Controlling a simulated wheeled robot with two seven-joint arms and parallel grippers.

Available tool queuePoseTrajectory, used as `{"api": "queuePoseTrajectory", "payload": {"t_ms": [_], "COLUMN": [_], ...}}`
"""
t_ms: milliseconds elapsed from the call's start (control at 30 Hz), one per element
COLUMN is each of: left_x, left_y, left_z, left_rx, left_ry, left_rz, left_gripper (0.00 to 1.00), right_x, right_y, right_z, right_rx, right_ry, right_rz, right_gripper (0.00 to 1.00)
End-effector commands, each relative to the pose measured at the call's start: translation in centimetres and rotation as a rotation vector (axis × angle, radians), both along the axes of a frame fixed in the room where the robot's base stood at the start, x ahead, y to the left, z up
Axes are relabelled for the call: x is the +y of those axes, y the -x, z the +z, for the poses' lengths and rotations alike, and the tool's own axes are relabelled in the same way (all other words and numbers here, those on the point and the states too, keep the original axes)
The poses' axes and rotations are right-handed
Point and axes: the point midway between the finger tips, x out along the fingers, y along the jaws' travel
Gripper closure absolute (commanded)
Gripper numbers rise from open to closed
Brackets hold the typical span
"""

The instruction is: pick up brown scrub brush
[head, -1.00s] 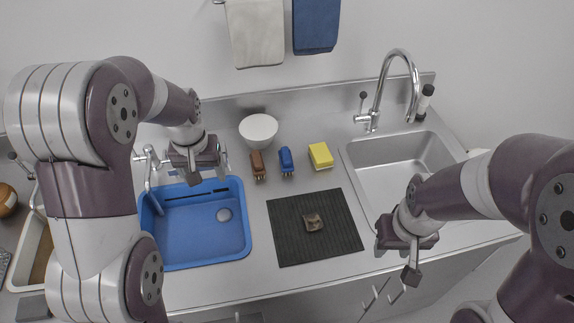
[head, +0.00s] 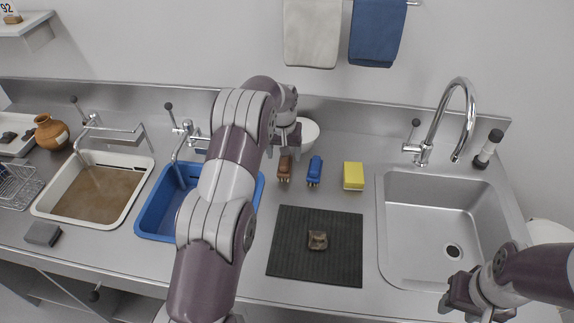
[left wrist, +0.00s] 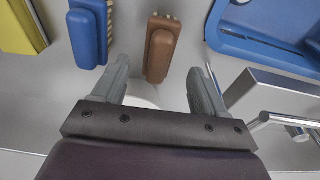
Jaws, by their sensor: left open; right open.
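The brown scrub brush (head: 284,167) lies on the steel counter behind the dark ribbed mat, left of the blue brush (head: 315,169). In the left wrist view the brown brush (left wrist: 160,50) lies ahead of and partly between the fingers of my open, empty left gripper (left wrist: 165,85). The blue brush (left wrist: 88,35) is just beside it. My right gripper (head: 468,300) is open and empty at the front right, by the steel sink.
A yellow sponge (head: 353,176) lies right of the blue brush. A white bowl (head: 309,133) stands behind the brushes. A blue basin (head: 157,217) is at left, partly behind my arm. A sherd (head: 317,240) lies on the dark mat (head: 290,262).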

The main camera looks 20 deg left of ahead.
Motion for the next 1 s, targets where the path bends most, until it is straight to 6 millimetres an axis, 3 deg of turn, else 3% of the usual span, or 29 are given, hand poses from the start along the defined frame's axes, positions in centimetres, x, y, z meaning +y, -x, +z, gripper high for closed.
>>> {"api": "queuePoseTrajectory", "payload": {"t_ms": [333,600,633,800,1000], "left_x": [0.1,0.1,0.1,0.1,0.1], "left_y": [-0.8,-0.9,-0.9,-0.9,-0.9], "left_z": [-5.2,-5.9,-5.9,-5.9,-5.9], "left_rx": [0.000,-0.002,-0.002,-0.002,-0.002], "left_ry": [0.000,-0.001,-0.001,-0.001,-0.001], "left_rz": [0.000,0.000,0.000,0.000,0.000], "left_gripper": [0.28,0.28,0.34,0.85,0.85], "right_x": [0.0,0.0,0.0,0.0,0.0], "right_y": [0.0,0.0,0.0,0.0,0.0], "right_z": [1.7,1.6,1.6,1.6,1.7], "right_rx": [0.000,0.000,0.000,0.000,0.000], "right_ry": [0.000,0.000,0.000,0.000,0.000], "right_rz": [0.000,0.000,0.000,0.000,0.000], "right_gripper": [0.57,0.57,0.57,0.57,0.57]}}
